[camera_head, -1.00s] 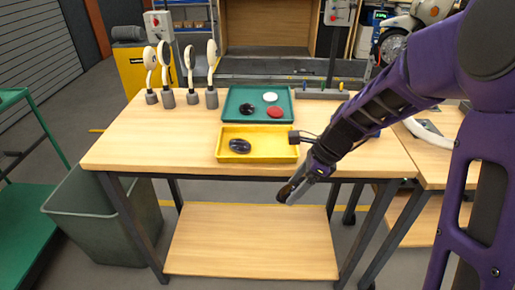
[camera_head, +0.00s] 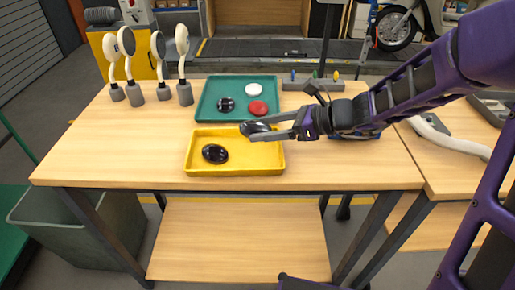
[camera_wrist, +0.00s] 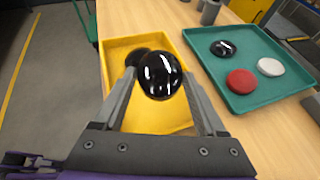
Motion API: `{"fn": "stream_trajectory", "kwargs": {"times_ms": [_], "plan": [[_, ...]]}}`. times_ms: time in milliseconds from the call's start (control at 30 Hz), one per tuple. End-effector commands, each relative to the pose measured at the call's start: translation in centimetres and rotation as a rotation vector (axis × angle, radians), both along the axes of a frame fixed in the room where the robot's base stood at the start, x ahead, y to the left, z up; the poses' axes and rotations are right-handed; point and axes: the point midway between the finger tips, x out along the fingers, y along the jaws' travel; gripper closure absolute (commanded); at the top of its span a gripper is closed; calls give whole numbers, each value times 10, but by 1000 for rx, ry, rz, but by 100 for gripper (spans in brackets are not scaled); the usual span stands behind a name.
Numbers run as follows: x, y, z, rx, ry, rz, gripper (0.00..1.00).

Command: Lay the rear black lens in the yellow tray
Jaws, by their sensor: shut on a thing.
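My gripper (camera_head: 262,130) is shut on a glossy black lens (camera_head: 254,128), held at its sides between the two fingers. The held lens also shows large in the wrist view (camera_wrist: 160,76). It is over the back right part of the yellow tray (camera_head: 191,164) and looks raised above its floor. Another black lens (camera_head: 215,153) lies in the left part of that tray. In the wrist view that lens (camera_wrist: 135,56) is partly hidden behind the held one. A third black lens (camera_head: 226,104) lies in the green tray (camera_head: 207,92).
The green tray, behind the yellow one, also holds a white disc (camera_head: 254,90) and a red disc (camera_head: 257,108). Several stands with round heads (camera_head: 159,80) are at the back left. A grey holder (camera_head: 313,84) is at the back right. The table (camera_head: 110,150) is bare left of the trays.

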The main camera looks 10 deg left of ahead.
Motion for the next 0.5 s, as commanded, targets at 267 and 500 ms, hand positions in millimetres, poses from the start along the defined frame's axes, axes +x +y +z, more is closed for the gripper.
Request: {"fn": "stream_trajectory", "kwargs": {"times_ms": [267, 500], "plan": [[0, 0, -31, -1, 1, 0, 76], [0, 0, -62, -2, 2, 0, 76]]}}
